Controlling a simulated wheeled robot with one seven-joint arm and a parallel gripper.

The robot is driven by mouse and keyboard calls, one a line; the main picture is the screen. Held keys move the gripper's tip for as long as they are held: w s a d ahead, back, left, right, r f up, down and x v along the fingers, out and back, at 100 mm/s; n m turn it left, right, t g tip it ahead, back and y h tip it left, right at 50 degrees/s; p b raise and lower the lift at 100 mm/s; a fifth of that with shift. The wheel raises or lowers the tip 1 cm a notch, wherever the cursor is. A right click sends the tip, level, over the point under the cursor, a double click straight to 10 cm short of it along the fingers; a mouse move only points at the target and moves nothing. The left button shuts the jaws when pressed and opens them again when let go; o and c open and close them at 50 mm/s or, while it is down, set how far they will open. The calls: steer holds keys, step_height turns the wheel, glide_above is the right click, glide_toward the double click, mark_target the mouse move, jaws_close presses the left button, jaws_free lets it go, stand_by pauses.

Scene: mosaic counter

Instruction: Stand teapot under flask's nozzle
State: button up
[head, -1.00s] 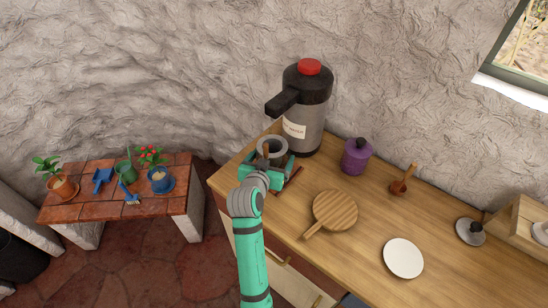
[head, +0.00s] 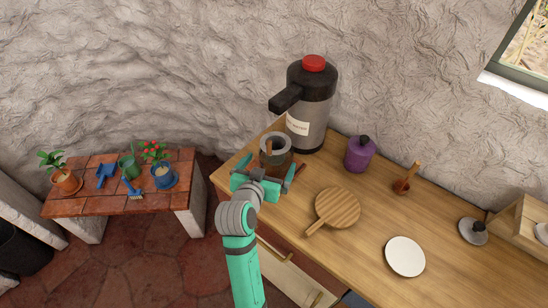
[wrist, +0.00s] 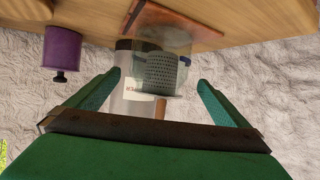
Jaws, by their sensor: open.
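The teapot (head: 285,148), a see-through vessel with a grey strainer and a wooden handle, stands upright on the counter. In the wrist view the teapot (wrist: 176,72) shows upside down between my fingers, its handle pointing toward me. The flask (head: 311,112) is a tall grey and black dispenser with a red top, standing just behind the teapot. Its black nozzle (head: 285,98) juts forward above the teapot; exact alignment is hard to tell. My gripper (head: 268,168) is open at the teapot's near side, fingers spread either side of it, with gaps visible in the wrist view.
A purple canister (head: 359,155), a round wooden board (head: 338,207) and a white plate (head: 405,257) stand to the right on the counter. A tiled bench (head: 95,200) with plants is at the left.

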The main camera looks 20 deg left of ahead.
steer(key=v, duration=0.4)
steer(key=shift+s, duration=0.3)
steer(key=shift+w, duration=0.1)
